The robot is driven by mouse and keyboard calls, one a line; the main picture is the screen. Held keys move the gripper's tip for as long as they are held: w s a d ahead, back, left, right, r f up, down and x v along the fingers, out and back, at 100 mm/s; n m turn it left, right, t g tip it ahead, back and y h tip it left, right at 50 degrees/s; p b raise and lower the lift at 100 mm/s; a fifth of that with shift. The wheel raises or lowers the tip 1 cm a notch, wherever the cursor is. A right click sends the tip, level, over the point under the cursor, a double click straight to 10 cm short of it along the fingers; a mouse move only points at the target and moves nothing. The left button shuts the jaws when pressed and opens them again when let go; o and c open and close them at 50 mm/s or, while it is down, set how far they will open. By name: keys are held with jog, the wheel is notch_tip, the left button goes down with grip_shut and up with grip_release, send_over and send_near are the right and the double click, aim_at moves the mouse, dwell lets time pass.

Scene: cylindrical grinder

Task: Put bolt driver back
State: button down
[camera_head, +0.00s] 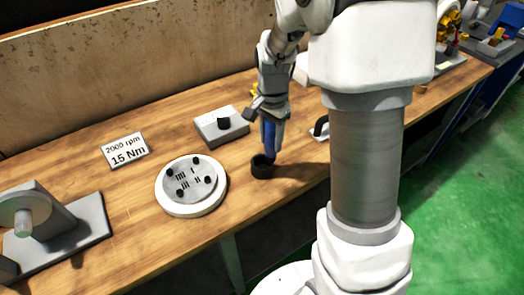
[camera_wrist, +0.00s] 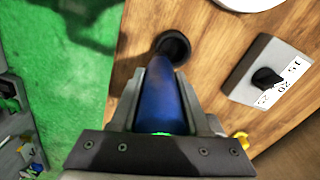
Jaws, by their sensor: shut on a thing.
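The bolt driver (camera_head: 269,138) is a blue tool held upright in my gripper (camera_head: 268,120). In the wrist view the blue driver (camera_wrist: 162,98) sits between the two fingers of my gripper (camera_wrist: 165,115), which is shut on it. A black round holder (camera_head: 262,167) stands on the table directly below the driver. In the wrist view the dark holder (camera_wrist: 172,46) is at the driver's far end. The driver's lower tip is at or just above the holder's opening; I cannot tell whether it is inside.
A grey box with a black knob (camera_head: 221,125) and a white round plate with black bolts (camera_head: 191,186) stand nearby. A sign reading 2000 rpm, 15 Nm (camera_head: 125,150) lies behind. A grey machine (camera_head: 62,235) is at left. The wooden table's (camera_head: 290,200) front edge is close to the holder.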

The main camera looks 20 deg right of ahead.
jog(key=shift+w+a+f, duration=0.25)
jog(key=shift+a+f, duration=0.1)
jog(key=shift+f, duration=0.55)
jog(key=shift+w+a+f, duration=0.2)
jog(key=shift+a+f, duration=0.15)
jog(key=shift+f, duration=0.55)
jog(key=shift+w+a+f, duration=0.25)
jog(key=shift+a+f, duration=0.1)
jog(key=shift+f, duration=0.55)
jog(key=shift+f, duration=0.1)
jog(key=shift+f+b, duration=0.15)
jog(key=shift+b, duration=0.15)
jog(key=shift+c, duration=1.9)
grip_release()
